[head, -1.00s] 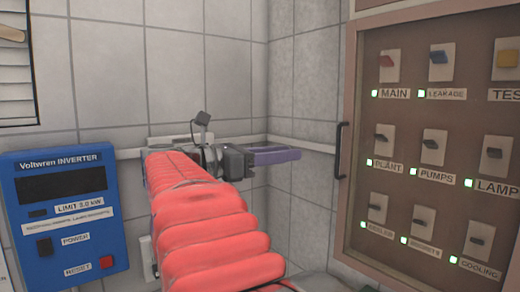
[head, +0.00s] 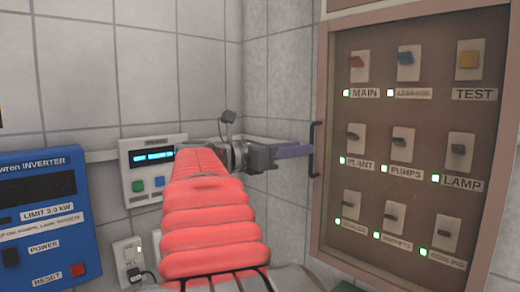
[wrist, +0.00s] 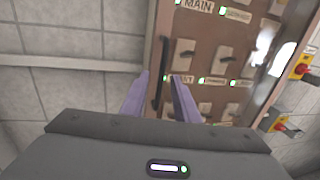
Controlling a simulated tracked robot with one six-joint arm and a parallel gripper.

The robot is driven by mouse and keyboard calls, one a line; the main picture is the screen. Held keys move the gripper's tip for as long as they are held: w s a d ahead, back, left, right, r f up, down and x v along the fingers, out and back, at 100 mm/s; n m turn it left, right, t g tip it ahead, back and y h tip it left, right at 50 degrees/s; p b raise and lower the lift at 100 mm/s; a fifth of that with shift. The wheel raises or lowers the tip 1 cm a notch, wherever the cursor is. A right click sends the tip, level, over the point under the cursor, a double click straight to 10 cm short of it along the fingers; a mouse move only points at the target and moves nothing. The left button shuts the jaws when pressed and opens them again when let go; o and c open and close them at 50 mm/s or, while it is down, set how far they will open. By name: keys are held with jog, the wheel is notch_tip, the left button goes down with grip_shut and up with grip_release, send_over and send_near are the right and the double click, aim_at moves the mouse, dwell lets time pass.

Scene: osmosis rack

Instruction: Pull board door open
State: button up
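The board door (head: 327,90) is a brown frame around a panel of labelled switches, at the right in the head view. It looks shut. Its black vertical handle (head: 316,149) is on the door's left edge. My gripper (head: 308,150), with purple fingers, points right, with its tips at or close to the handle. In the wrist view the door (wrist: 220,50) fills the upper right. There the fingers of my gripper (wrist: 159,75) are apart, and the handle (wrist: 164,72) shows between them. I cannot tell whether either finger touches it.
A blue inverter box (head: 50,215) and a white box with a lit display (head: 152,170) are on the tiled wall at left. A socket with a plug (head: 128,258) sits below. In the wrist view, red-and-yellow switches (wrist: 285,124) are right of the board.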

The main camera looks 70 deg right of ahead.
jog(key=shift+x, duration=1.1)
grip_shut()
